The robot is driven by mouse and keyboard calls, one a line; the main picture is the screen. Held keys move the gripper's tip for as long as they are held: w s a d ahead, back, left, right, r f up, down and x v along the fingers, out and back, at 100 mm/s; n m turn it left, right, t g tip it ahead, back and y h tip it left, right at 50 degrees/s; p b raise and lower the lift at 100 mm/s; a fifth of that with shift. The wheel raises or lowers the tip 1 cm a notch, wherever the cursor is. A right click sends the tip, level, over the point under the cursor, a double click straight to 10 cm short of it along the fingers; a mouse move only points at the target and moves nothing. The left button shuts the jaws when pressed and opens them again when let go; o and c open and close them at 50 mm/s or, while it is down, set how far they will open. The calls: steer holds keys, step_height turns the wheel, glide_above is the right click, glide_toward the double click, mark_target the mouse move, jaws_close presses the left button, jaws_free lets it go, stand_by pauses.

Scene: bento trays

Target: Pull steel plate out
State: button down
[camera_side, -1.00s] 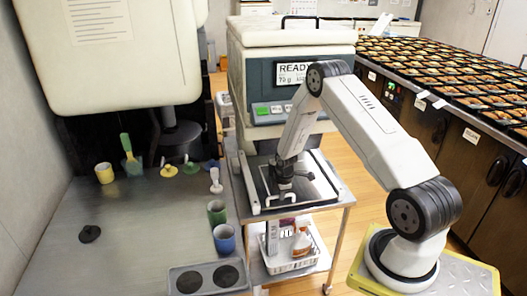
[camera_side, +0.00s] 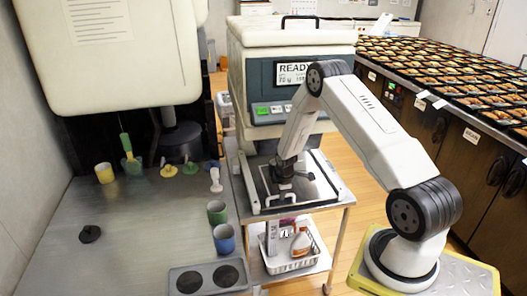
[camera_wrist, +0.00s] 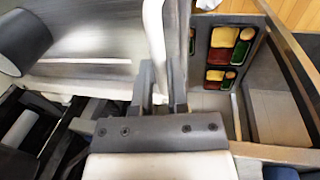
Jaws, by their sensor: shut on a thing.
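The steel plate (camera_wrist: 92,62) shows as a shiny flat surface at upper left in the wrist view. In the side view, the plate's framed area with white handles (camera_side: 264,190) lies on the cart in front of the grey-and-white machine (camera_side: 291,80). My gripper (camera_side: 284,181) is low over this area. In the wrist view, my gripper (camera_wrist: 161,92) is shut on a white handle bar (camera_wrist: 154,35) that runs up between its fingers. The exact contact is partly hidden by the gripper body.
Bento trays with coloured food (camera_wrist: 226,50) lie right of the handle in the wrist view. A basket with bottles (camera_side: 290,256) stands on the lower shelf. Green (camera_side: 217,213) and blue (camera_side: 224,240) cups stand near the left table's edge. That table's middle is mostly clear.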

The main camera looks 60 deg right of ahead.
steer(key=s+a, duration=0.3)
steer(key=shift+s+a, duration=0.25)
steer(key=shift+s, duration=0.1)
steer(key=c, duration=0.6)
jaws_free()
steer(key=shift+w+r, duration=0.1)
steer(key=shift+s+a+r, duration=0.15)
steer(key=shift+s+r, duration=0.05)
steer(key=shift+r, duration=1.05)
steer(key=shift+s+a+r, duration=0.2)
steer(key=shift+r, duration=1.05)
steer(key=shift+s+a+r, duration=0.15)
steer(key=shift+s+r, duration=0.05)
steer(key=shift+r, duration=1.05)
